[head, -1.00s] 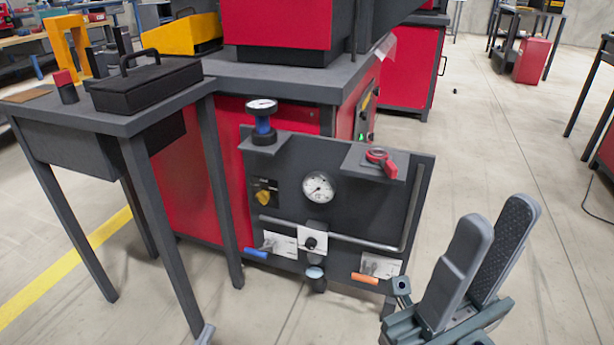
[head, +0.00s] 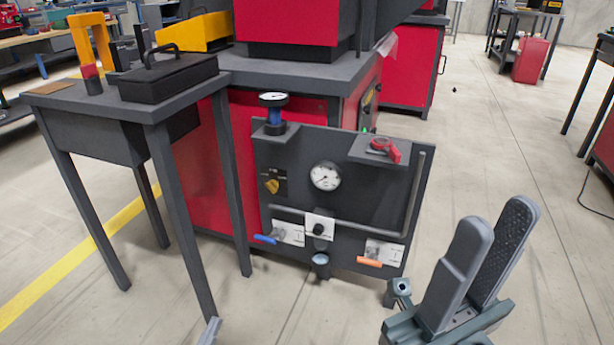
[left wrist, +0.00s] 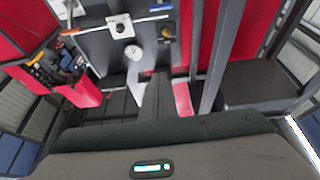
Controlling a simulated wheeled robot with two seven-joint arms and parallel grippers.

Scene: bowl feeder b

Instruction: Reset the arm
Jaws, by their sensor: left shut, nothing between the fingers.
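My left gripper (head: 211,328) shows only as a small grey tip at the bottom edge of the head view, left of centre. In the left wrist view its fingers (left wrist: 157,92) are together and empty, with the dark panel beyond them. My right gripper (head: 498,217) is at the lower right of the head view, pointing up, its two grey fingers apart with nothing between them. It is right of the panel in the picture and apart from it.
The dark panel (head: 372,213) carries a dial gauge (head: 325,176), a red-handled valve (head: 385,149), and blue and orange handles. A dark table (head: 60,98) with a black lidded box (head: 170,78) stands left.

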